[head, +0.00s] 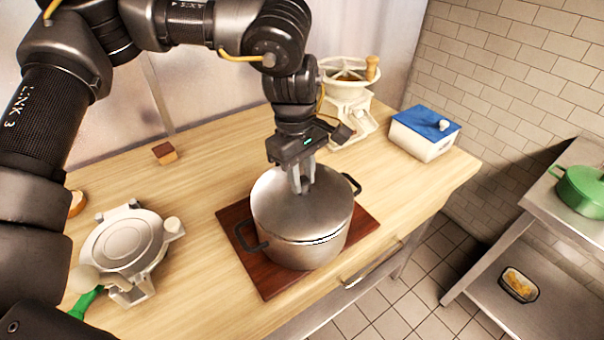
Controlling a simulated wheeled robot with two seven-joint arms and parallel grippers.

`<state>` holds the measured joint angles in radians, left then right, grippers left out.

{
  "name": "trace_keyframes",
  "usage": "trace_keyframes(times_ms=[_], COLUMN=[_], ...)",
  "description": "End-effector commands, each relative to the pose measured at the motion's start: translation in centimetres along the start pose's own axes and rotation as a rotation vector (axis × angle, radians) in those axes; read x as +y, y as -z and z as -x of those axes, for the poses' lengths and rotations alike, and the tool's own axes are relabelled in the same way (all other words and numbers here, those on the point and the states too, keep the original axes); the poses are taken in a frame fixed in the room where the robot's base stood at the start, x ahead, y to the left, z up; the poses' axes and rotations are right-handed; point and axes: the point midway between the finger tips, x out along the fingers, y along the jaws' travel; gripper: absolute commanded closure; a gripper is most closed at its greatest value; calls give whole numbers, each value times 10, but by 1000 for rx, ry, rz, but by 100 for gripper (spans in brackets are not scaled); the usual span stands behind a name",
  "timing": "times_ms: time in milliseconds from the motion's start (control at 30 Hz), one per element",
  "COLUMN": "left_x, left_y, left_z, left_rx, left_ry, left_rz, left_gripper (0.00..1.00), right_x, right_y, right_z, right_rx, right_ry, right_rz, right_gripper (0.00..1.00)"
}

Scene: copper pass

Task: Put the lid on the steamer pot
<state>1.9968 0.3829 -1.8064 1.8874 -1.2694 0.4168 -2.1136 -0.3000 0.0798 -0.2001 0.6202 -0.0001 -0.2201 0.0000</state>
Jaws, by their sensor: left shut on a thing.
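The steamer pot (300,256) is a steel pot with dark side handles, standing upright on a dark red-brown board. Its steel lid (325,205) is over the pot's mouth, roughly level and lined up with the rim. I cannot tell whether a thin gap is left between lid and rim at the front. My left gripper (303,184) points down at the middle of the lid and is shut on its grip, which the fingers mostly hide. My right gripper is not in view.
The board (268,283) lies on a wooden counter. A waffle-iron-like press (125,240) is at the left, a small brown block (165,153) behind it. A white grinder (346,105) and blue-lidded box (424,138) stand behind. A green pot (582,190) is on a steel shelf at right.

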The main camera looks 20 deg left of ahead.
Motion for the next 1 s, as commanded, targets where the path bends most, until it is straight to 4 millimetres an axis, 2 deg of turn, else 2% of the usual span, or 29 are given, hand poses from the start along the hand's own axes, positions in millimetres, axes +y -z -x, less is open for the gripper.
trace_keyframes(times_ms=[467,500,600,700,867,1000], left_x=[0,0,0,0,0,0], left_y=[0,0,0,0,0,0], left_z=[0,0,0,0,0,0], left_rx=[0,0,0,0,0,0], left_ry=[-1,-1,0,0,0,0], left_rz=[0,0,0,0,0,0], left_gripper=[100,73,60,50,50,33], right_x=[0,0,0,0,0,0], right_y=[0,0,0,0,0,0], right_z=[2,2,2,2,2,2], right_rx=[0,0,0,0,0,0], right_ry=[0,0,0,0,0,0], right_rz=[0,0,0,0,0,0], right_gripper=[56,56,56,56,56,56])
